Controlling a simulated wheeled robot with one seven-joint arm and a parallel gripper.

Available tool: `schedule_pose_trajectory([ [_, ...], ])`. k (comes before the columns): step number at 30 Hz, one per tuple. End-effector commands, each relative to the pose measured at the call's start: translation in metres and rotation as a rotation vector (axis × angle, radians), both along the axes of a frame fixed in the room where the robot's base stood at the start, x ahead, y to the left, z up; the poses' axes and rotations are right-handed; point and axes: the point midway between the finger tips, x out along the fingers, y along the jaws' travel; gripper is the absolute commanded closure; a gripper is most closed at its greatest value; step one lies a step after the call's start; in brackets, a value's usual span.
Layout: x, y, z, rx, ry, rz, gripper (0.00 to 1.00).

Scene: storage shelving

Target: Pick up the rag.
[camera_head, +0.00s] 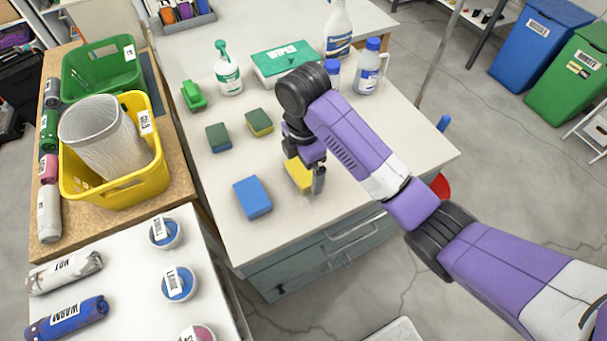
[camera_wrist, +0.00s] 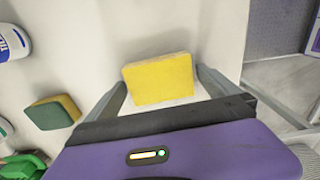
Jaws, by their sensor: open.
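A yellow folded piece, which looks like the rag (camera_head: 298,175), lies on the white counter (camera_head: 225,165) near its front edge. In the wrist view the rag (camera_wrist: 159,79) sits between my two fingers, with a gap on either side. My gripper (camera_head: 305,178) points down over it and is open; it also shows in the wrist view (camera_wrist: 162,84). The gripper and arm hide part of the rag in the head view. A similar blue piece (camera_head: 253,198) lies to its left.
A green brush (camera_head: 194,96), a spray bottle (camera_head: 228,68), a wipes box (camera_head: 287,62) and white bottles (camera_head: 370,67) stand farther back. A yellow basket (camera_head: 75,190) is at left.

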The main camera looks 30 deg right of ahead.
Motion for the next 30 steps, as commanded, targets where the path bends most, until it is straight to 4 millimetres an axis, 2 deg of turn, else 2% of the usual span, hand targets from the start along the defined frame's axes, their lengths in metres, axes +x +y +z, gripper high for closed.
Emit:
schedule_pose_trajectory([
  [8, 0.001, -0.001, -0.005, 0.000, -0.003, 0.000, 0.00],
  [15, 0.001, -0.001, -0.005, 0.000, -0.003, 0.000, 0.45],
  [17, 0.001, -0.001, -0.005, 0.000, -0.003, -0.001, 0.53],
  [25, 0.001, -0.001, -0.003, 0.000, -0.003, -0.001, 0.53],
  [30, 0.001, -0.001, 0.008, -0.001, -0.004, -0.001, 0.53],
])
